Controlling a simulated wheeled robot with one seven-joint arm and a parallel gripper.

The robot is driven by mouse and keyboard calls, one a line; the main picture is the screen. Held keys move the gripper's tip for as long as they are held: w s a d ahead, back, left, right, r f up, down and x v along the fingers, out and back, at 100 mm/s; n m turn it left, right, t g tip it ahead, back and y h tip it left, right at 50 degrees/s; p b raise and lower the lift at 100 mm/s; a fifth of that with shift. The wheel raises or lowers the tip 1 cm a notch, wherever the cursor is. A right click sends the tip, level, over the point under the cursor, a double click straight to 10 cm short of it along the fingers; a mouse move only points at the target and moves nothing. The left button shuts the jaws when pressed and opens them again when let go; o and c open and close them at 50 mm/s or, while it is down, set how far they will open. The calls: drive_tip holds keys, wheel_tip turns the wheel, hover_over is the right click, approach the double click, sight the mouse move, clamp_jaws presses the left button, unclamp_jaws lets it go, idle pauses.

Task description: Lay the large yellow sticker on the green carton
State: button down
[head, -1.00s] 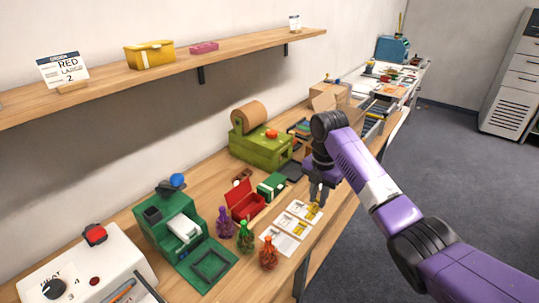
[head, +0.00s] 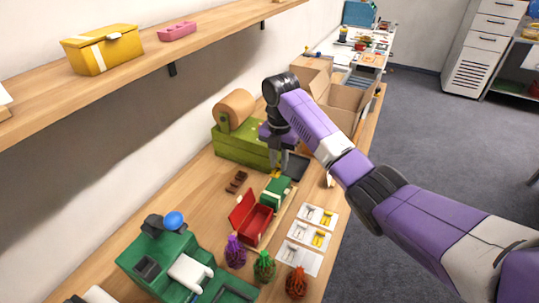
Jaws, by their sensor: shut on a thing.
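The green carton (head: 275,194), a small box with a pale band, stands on the bench beside the open red carton. My gripper (head: 277,171) is just above and behind the green carton, at the front of the olive-green machine. It is shut on a small yellow piece (head: 276,175), apparently the large yellow sticker, mostly hidden by the fingers. I cannot tell whether the sticker touches the carton. White sticker cards (head: 299,258) lie to the right of the cartons, with yellow stickers (head: 321,239) on some of them.
The olive-green machine (head: 240,148) with a brown roll is behind. A dark tray (head: 295,167) lies right of my gripper, and an open cardboard box (head: 343,100) stands farther back.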

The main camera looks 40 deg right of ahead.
sight(279, 169)
drive_tip(key=shift+f+b, duration=2.4)
drive_tip(key=shift+f, duration=0.85)
drive_tip(key=c, duration=1.2)
unclamp_jaws()
drive_tip(key=shift+p, duration=0.3)
drive_tip(key=shift+r+p, duration=3.15)
drive_tip(key=shift+r, duration=0.4)
drive_tip(key=shift+f, duration=0.1)
